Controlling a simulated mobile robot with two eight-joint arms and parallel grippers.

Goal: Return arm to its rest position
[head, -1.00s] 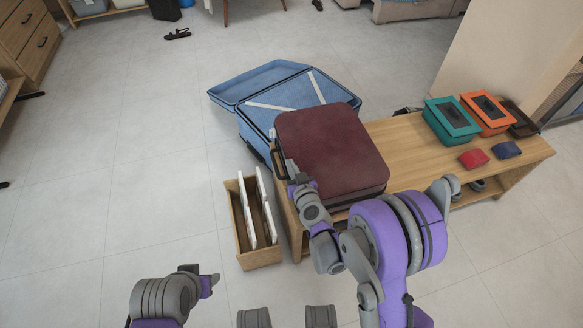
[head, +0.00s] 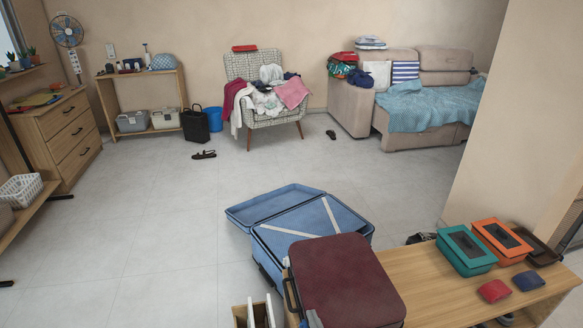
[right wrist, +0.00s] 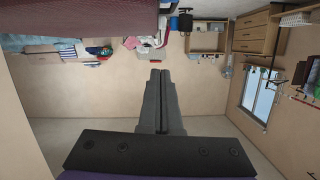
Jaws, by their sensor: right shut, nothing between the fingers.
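My right gripper (right wrist: 160,72) shows in the right wrist view with its two dark fingers pressed together and nothing between them. In the head view only a small grey bit of my right arm shows at the bottom edge, beside the burgundy suitcase (head: 340,282); the rest is below the frame. The closed suitcase lies on a wooden bench (head: 430,275). Its dark red side also fills the top left of the right wrist view (right wrist: 70,12), apart from the fingers. My left gripper is in neither current view.
An open blue suitcase (head: 300,225) is on the floor behind the bench. Teal (head: 466,250) and orange (head: 501,240) boxes and small red (head: 494,291) and blue (head: 528,281) pouches sit on the bench. White panels stand in a wooden holder (head: 240,316).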

